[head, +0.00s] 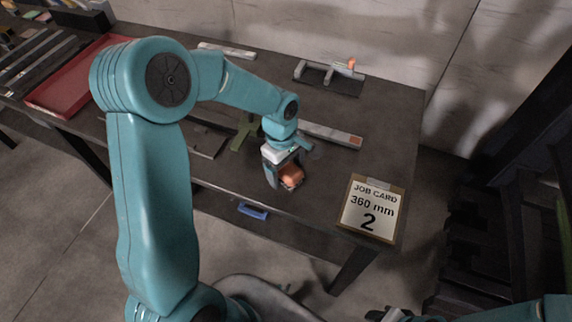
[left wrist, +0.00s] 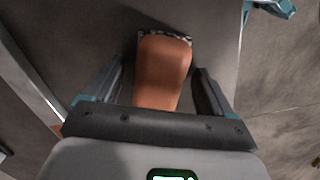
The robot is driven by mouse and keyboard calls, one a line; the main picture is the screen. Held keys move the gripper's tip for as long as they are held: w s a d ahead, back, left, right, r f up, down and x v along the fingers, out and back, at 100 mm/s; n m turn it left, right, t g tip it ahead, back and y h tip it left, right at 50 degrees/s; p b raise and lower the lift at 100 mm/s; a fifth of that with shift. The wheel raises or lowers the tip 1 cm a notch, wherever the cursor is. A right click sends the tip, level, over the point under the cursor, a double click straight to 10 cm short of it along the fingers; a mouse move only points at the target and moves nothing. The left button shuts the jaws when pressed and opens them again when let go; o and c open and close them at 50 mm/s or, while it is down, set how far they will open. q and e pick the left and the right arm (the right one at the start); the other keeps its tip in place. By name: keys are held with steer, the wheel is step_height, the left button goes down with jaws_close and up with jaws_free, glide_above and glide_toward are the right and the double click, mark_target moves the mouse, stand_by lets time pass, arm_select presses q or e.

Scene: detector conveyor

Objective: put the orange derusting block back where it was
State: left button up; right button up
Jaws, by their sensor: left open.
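The orange derusting block (head: 291,175) rests on the dark workbench (head: 240,185) near its front edge. In the left wrist view the block (left wrist: 163,75) lies between my two fingers, with a dark speckled strip at its far end. My left gripper (head: 284,180) is open around the block, with a gap showing on each side of it in the left wrist view (left wrist: 158,88). Part of the block is hidden by the fingers in the head view. At the bottom right of the head view part of my right arm shows, but its fingertips cannot be made out clearly.
A job card reading "360 mm 2" (head: 371,208) is at the bench's right front corner. A metal bar with an orange end (head: 330,134) lies behind the gripper. A clamp-like fixture (head: 328,76) stands at the back. A red tray (head: 75,85) is at left.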

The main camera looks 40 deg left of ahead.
arm_select(q)
step_height(320, 180, up, 12)
steer(key=a, duration=0.1)
steer(key=shift+w+a+r, duration=0.15)
steer(key=shift+a, duration=0.05)
stand_by(0.6)
